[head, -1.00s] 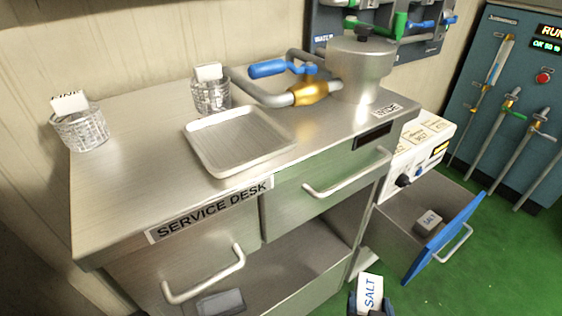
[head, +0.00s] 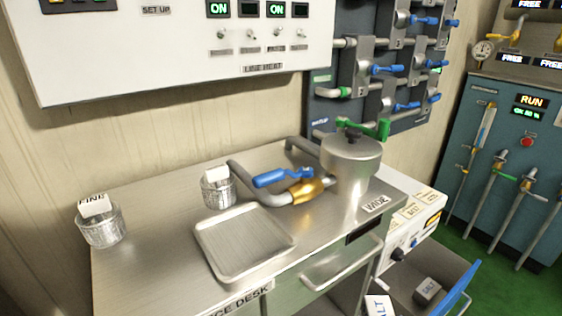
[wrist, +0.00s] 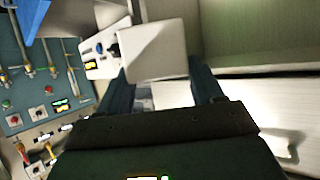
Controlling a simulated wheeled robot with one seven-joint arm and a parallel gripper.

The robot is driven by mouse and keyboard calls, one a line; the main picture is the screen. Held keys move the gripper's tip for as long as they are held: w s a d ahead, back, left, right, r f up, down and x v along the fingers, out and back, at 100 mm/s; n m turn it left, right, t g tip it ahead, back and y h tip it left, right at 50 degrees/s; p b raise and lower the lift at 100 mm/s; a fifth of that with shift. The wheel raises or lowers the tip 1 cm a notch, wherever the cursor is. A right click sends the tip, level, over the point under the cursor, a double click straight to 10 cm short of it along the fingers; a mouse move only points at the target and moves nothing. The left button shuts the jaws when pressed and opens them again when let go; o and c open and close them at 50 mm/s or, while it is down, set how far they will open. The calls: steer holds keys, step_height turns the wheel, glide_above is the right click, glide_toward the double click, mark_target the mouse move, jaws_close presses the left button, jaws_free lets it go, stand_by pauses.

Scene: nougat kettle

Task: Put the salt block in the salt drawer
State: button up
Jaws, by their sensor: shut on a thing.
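My gripper (wrist: 158,70) is shut on a white salt block (wrist: 165,48), which sits between its two dark fingers in the wrist view. In the head view this salt block (head: 378,306) shows at the bottom edge, partly cut off, with its lettering visible. My gripper is below the frame there. The open salt drawer (head: 462,290), with a blue front, is to the right of the held block. The drawer's lower part is cut off.
A white control box (head: 405,225) stands above the drawer. Green floor is clear at the right.

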steer(key=r+p, duration=0.1)
steer(key=p, duration=0.1)
steer(key=s+r+p, duration=0.1)
steer(key=p, duration=0.2)
steer(key=r+p, duration=0.1)
steer(key=p, duration=0.1)
steer(key=shift+s+d+r+p, duration=0.15)
steer(key=shift+s+r+p, duration=0.15)
steer(key=shift+r, duration=0.1)
steer(key=shift+f, duration=0.1)
